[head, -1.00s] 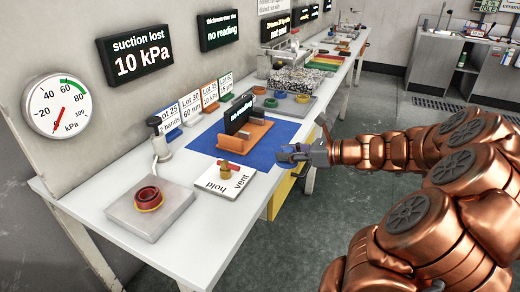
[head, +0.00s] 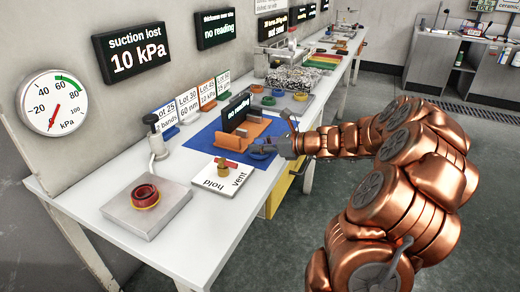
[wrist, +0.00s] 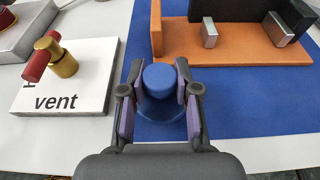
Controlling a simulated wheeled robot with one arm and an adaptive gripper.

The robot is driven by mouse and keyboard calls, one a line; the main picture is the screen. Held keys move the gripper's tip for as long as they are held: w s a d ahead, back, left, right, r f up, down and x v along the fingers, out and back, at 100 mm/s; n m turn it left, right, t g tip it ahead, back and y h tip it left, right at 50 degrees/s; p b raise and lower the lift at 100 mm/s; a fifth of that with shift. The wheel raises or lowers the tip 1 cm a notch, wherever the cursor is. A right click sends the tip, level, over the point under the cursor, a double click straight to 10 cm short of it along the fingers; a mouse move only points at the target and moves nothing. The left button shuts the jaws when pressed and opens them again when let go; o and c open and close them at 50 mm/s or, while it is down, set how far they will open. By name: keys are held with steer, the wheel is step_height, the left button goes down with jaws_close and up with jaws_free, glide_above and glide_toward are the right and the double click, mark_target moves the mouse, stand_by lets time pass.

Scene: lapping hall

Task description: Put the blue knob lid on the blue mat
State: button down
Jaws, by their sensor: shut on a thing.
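The blue knob lid (wrist: 160,79) has a round knob on a wider disc, seen low in the middle of the wrist view. My gripper (wrist: 160,92) is shut on its knob, one finger on each side. The disc is partly hidden by the fingers. The blue mat (wrist: 236,85) spreads below and behind the lid; it also shows in the head view (head: 205,137). The lid is over the mat's near part. I cannot tell whether its disc touches the mat. In the head view my gripper (head: 265,148) is at the mat's right side.
An orange stand (wrist: 230,40) with a dark display (head: 236,111) stands on the mat, just beyond the lid. The white vent/hold plate (head: 222,178) with its red and brass valve lies to the left in the wrist view.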

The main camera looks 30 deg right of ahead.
steer(key=shift+f, duration=0.45)
steer(key=shift+f, duration=0.1)
steer(key=c, duration=0.8)
jaws_free()
steer(key=shift+c, duration=0.2)
steer(key=shift+s+d+r, duration=0.15)
steer(key=shift+r, duration=0.05)
steer(key=p+v, duration=0.1)
steer(key=v, duration=1)
steer(key=shift+s, duration=0.25)
steer(key=shift+d+r, duration=0.1)
